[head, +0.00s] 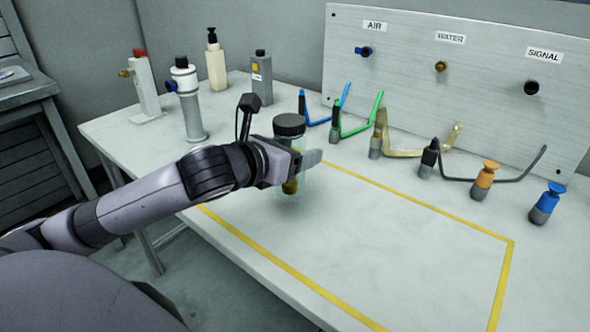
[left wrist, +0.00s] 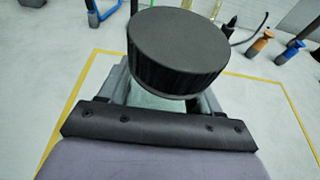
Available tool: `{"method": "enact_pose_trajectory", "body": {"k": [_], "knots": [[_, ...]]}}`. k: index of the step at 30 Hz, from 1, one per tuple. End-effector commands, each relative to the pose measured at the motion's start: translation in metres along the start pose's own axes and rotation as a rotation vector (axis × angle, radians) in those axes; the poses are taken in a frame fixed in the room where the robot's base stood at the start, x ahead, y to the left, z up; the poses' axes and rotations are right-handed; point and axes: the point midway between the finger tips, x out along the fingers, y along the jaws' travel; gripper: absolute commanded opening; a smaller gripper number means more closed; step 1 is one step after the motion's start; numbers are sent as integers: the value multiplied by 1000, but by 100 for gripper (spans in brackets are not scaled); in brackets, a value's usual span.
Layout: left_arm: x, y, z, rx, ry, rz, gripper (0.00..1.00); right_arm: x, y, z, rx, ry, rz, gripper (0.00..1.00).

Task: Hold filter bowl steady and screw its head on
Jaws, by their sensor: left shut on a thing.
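The filter bowl (head: 291,176) is a clear, faintly green cylinder with a brass-coloured part low inside it. It is upright near the back left corner of the yellow outline. Its black ribbed head (head: 289,125) sits on top; I cannot tell how tightly it is seated. The head also shows large in the left wrist view (left wrist: 178,50), covering most of the bowl. My left gripper (head: 301,163) is shut around the bowl below the head. I cannot tell whether the bowl's base touches the table. My right gripper is in neither view.
The yellow outline (head: 511,262) encloses clear table. Behind it stand several hose ends, including an orange one (head: 484,180) and a blue one (head: 545,203), before a panel (head: 420,90) labelled AIR, WATER, SIGNAL. Bottles and a grey-white filter unit (head: 190,105) stand at left.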

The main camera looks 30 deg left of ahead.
Motion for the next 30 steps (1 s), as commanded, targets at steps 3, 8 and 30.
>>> {"method": "enact_pose_trajectory", "body": {"k": [3,8,30], "knots": [[0,0,0,0,-1,0,0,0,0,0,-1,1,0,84],[5,0,-18,-4,3,-1,0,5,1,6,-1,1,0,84],[12,0,-39,-1,1,1,89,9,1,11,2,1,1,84]]}}
